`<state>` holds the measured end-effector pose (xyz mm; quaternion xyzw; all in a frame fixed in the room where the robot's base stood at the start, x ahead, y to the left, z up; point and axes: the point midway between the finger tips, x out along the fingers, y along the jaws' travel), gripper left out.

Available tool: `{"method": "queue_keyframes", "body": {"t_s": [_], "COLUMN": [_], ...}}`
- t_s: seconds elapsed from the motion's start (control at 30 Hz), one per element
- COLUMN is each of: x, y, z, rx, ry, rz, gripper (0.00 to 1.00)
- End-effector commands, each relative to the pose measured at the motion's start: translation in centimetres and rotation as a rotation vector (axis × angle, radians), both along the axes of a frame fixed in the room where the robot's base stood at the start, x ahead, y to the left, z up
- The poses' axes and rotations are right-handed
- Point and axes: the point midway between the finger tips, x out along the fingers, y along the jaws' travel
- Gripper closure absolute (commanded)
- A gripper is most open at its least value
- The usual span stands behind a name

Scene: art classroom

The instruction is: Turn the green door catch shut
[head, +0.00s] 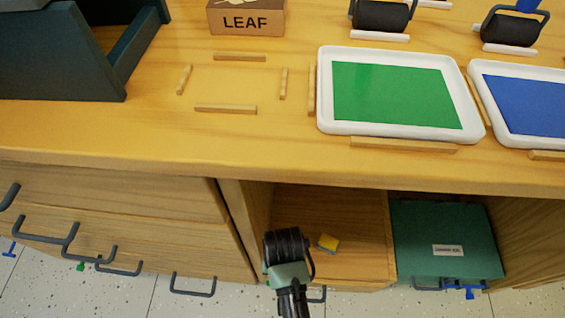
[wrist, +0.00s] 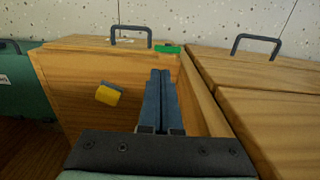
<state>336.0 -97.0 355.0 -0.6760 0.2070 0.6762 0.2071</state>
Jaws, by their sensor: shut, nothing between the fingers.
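The green door catch (wrist: 168,48) shows in the wrist view as a small flat bar at the far edge of the open wooden compartment (wrist: 70,85), just right of a dark handle (wrist: 130,37). My gripper (wrist: 160,73) is shut and empty, its fingertips pointing towards the catch and appearing a little short of it. In the head view my gripper's dark housing (head: 287,247) is over the left side of this compartment; the fingertips and the catch cannot be made out there.
A yellow and blue sponge (head: 327,243) lies inside the compartment. A teal labelled front (head: 447,230) with a blue catch (head: 462,288) stands to the right. Wooden drawers (head: 110,200) with dark handles are to the left. The tabletop edge (head: 300,175) overhangs the compartment.

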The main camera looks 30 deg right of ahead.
Motion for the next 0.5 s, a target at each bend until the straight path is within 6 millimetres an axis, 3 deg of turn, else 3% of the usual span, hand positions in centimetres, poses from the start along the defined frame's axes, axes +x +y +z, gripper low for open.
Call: {"method": "queue_keyframes", "body": {"t_s": [0.17, 0.5], "x": [0.0, 0.0], "y": [0.0, 0.0], "z": [-1.9, -8.5], "rx": [0.000, 0.001], "ry": [0.002, 0.001], "rz": [0.000, 0.000], "gripper": [1.00, 1.00]}}
